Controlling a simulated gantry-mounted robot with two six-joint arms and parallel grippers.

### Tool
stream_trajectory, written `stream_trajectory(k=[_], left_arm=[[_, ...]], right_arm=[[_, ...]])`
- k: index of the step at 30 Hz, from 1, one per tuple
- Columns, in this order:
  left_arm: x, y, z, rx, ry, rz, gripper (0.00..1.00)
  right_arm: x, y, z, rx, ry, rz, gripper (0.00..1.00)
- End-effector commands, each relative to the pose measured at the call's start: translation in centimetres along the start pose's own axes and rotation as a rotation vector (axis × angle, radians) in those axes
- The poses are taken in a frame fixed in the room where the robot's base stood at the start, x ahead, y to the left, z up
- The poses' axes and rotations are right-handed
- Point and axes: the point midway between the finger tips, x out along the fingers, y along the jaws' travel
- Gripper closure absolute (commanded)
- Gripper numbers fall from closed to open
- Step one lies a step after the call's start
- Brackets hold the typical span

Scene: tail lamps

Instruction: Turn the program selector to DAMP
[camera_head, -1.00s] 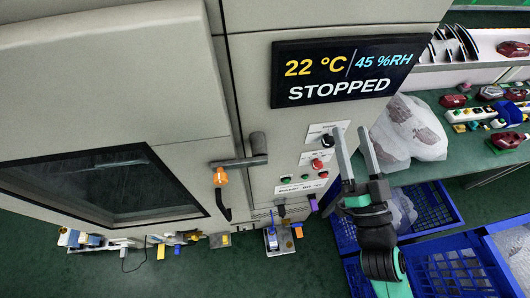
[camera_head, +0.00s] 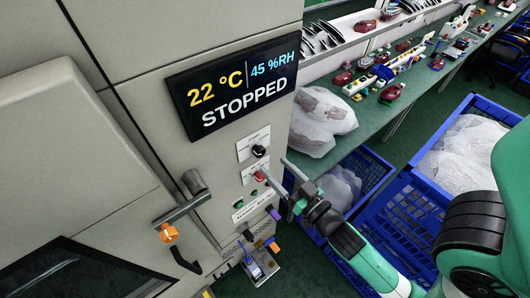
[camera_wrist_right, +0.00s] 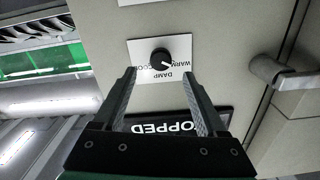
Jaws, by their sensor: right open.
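The program selector is a black round knob (camera_head: 259,151) on a white label plate on the cabinet front, below the display. In the right wrist view the knob (camera_wrist_right: 160,57) shows upside down, with DAMP, WARM and a partly hidden third word around it. Its white mark points to the lower right, towards WARM. My right gripper (camera_head: 275,168) is open and empty, in front of the panel, tips towards it. In the right wrist view its fingers (camera_wrist_right: 159,73) stand to either side of the knob, apparently short of it. My left gripper is out of view.
The display (camera_head: 235,85) reads STOPPED. A red knob (camera_head: 260,175) and small buttons sit below the selector. A door handle (camera_head: 185,200) with an orange tag sticks out at left. A green bench (camera_head: 385,110) and blue crates (camera_head: 365,180) stand at right.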

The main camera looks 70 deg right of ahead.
Motion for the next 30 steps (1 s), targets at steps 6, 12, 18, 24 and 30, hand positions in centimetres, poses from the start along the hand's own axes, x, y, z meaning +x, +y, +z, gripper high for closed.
stream_trajectory(k=[6, 12, 18, 24, 30], left_arm=[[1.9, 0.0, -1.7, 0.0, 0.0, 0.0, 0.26], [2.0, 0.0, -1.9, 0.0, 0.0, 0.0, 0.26], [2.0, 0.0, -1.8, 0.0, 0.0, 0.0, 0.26], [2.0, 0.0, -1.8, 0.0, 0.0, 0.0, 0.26], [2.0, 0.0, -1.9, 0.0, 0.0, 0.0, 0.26]], right_arm=[[4.4, -0.1, -0.5, 0.001, 0.001, 0.0, 0.26], [5.7, -0.1, -0.2, 0.0, 0.0, -0.001, 0.26], [5.8, -0.1, -0.1, 0.0, -0.001, -0.001, 0.26], [5.8, -0.1, -0.1, 0.0, -0.001, -0.001, 0.58], [5.7, -0.1, -0.1, 0.0, -0.001, -0.001, 0.94]])
